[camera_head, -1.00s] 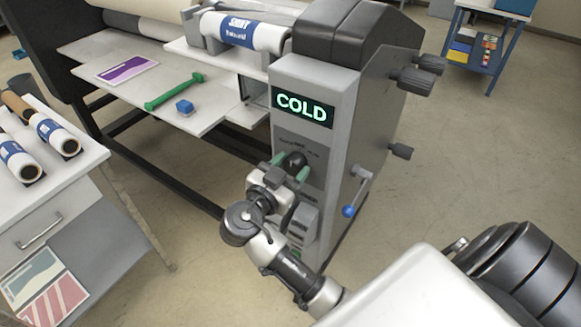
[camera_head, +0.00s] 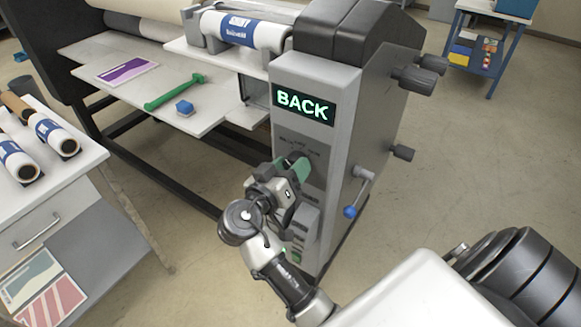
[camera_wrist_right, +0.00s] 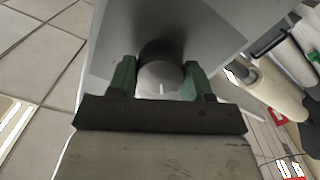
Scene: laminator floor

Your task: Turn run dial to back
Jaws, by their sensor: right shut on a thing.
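The run dial (camera_wrist_right: 160,76) is a round dark knob with a light face on the grey front panel of the laminator (camera_head: 338,100). It shows between the green fingers in the right wrist view and is mostly hidden in the head view. My right gripper (camera_head: 292,170) is shut on the dial, with one green finger on each side; it also shows in the right wrist view (camera_wrist_right: 160,80). The display (camera_head: 303,106) above the dial reads BACK in green letters. My left gripper is not in view.
A crank with a blue knob (camera_head: 350,212) and dark knobs (camera_head: 416,80) stick out from the machine's right side. A table with rolls (camera_head: 52,135) stands at left.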

